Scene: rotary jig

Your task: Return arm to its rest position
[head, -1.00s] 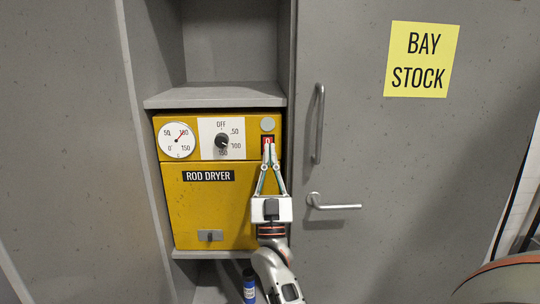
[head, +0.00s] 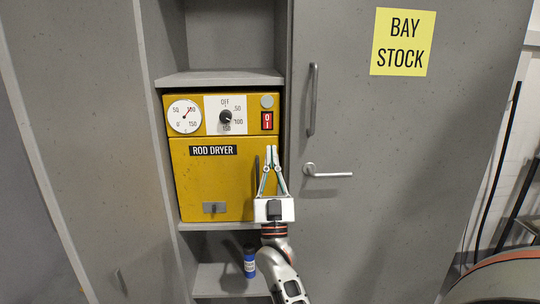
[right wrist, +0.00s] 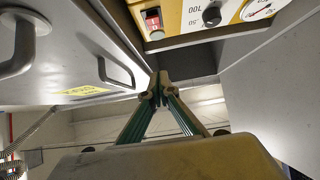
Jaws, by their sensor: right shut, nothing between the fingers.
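My right gripper (head: 271,149) is shut and empty in the head view, in front of the right side of the yellow rod dryer (head: 205,180). Its fingertips are below the red 0/1 switch (head: 267,120) and apart from it. In the right wrist view the closed fingertips (right wrist: 158,85) are in the middle, with the red switch (right wrist: 152,19) above them. The dryer's dial (head: 226,116) and round gauge (head: 184,116) show at its top left. My left gripper is in neither view.
The grey BAY STOCK door (head: 400,160), with an upright handle (head: 312,100) and a lever handle (head: 326,171), stands close on the right. A grey shelf (head: 218,79) is above the dryer. A blue bottle (head: 249,261) stands below it.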

